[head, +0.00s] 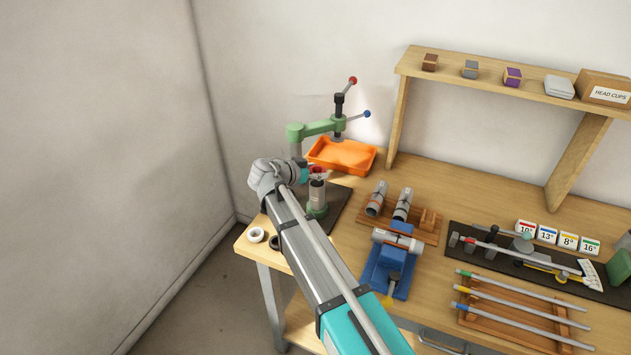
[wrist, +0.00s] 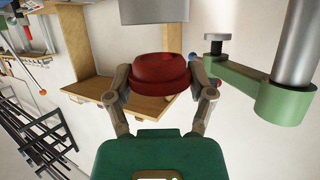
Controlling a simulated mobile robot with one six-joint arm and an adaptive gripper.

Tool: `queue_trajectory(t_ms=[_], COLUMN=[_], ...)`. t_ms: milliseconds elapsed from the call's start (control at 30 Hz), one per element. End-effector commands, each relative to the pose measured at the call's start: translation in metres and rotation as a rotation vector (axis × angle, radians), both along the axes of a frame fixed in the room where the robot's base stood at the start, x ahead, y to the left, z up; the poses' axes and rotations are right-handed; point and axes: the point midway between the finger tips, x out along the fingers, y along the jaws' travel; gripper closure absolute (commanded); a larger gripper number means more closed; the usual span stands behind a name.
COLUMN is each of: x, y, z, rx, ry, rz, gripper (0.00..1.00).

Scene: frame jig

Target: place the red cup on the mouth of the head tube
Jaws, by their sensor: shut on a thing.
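My gripper (head: 312,173) is shut on the red cup (head: 318,169). In the wrist view, the red cup (wrist: 160,75) sits between the two fingers (wrist: 160,88). The grey head tube (head: 317,192) stands upright in a green holder (head: 317,211) on the dark mat. The cup is just above the tube's mouth in the head view. The wrist view looks upside down, with the end of a grey cylinder, likely the head tube (wrist: 153,11), at the top edge beyond the cup. A narrow gap seems to show between them; contact is hard to judge.
The green press (head: 317,128) with red- and blue-tipped handles stands close behind; its arm (wrist: 245,90) is right in the wrist view. An orange tray (head: 342,154) lies behind the tube. A blue vise (head: 393,265) and tubes in a wooden rack (head: 418,226) stand to the right.

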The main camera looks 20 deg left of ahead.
Motion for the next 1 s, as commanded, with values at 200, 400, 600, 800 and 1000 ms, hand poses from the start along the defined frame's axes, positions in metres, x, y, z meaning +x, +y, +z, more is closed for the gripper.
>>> queue_trajectory(t_ms=[200, 400, 600, 800, 1000], x=[-0.001, -0.001, -0.001, -0.001, -0.001], y=[-0.001, -0.001, -0.001, -0.001, -0.001], z=[-0.022, -0.027, -0.026, -0.029, -0.029], rx=[0.0, 0.0, 0.0, 0.0, 0.0], ry=[0.0, 0.0, 0.0, 0.0, 0.0], rz=[0.0, 0.0, 0.0, 0.0, 0.0], gripper=[0.74, 0.74, 0.74, 0.74, 0.08])
